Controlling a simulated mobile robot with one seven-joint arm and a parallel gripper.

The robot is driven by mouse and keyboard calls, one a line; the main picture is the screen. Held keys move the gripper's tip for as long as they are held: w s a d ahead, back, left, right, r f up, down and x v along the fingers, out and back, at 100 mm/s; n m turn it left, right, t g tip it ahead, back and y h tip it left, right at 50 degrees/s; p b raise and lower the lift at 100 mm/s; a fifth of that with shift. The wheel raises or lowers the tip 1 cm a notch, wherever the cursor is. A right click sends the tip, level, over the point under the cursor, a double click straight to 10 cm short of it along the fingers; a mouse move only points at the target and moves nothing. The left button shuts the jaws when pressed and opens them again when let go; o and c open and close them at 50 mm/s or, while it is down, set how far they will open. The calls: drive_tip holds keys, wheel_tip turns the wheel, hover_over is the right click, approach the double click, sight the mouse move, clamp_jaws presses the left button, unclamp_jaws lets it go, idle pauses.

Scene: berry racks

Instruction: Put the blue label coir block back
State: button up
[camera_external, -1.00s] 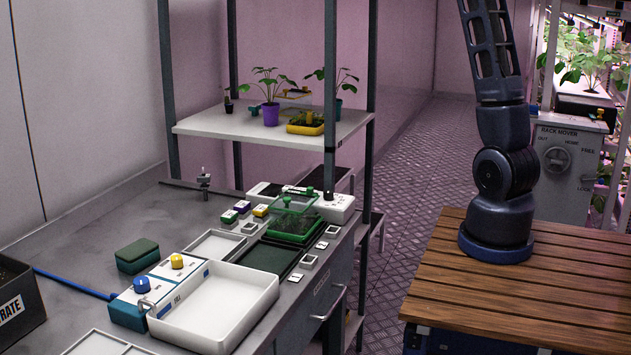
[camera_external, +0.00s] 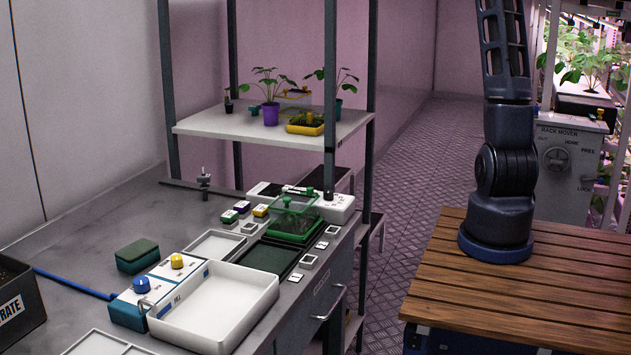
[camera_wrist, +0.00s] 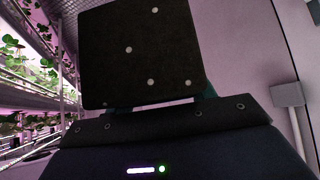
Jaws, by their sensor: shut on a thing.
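A dark brown, square-faced block (camera_wrist: 140,55) with a few pale specks fills the upper middle of the wrist view. My gripper (camera_wrist: 160,108) is shut on it, and the block hides most of the fingers. No blue label shows on the face I see, so I cannot tell its label. In the external view my arm rises out of the top of the picture, so the gripper and block are not seen there.
The bench holds a white basin (camera_external: 240,292), a teal-green block (camera_external: 137,256), a green-lidded tray (camera_external: 295,220) and small coloured blocks (camera_external: 242,208). A shelf (camera_external: 215,126) above carries potted plants. A black crate (camera_external: 18,290) stands at left. Plant racks (camera_wrist: 30,90) show in the wrist view.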

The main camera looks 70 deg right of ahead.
drive_tip(key=s+d+f, duration=0.4)
drive_tip(key=d+f, duration=0.1)
drive_tip(key=f, duration=0.2)
drive_tip(key=w+f, duration=0.2)
drive_tip(key=f, duration=1)
drive_tip(key=w+f, duration=0.3)
drive_tip(key=f, duration=0.8)
drive_tip(key=s+a+f+n, duration=0.1)
drive_tip(key=a+f, duration=0.1)
drive_tip(key=f, duration=1.1)
drive_tip(key=s+a+f+n+t+y, duration=0.1)
drive_tip(key=s+a+f+n, duration=0.1)
drive_tip(key=f, duration=1)
drive_tip(key=shift+a+f+t+y, duration=0.3)
drive_tip(key=shift+a+f, duration=0.1)
drive_tip(key=shift+a, duration=0.15)
drive_tip(key=shift+f, duration=0.15)
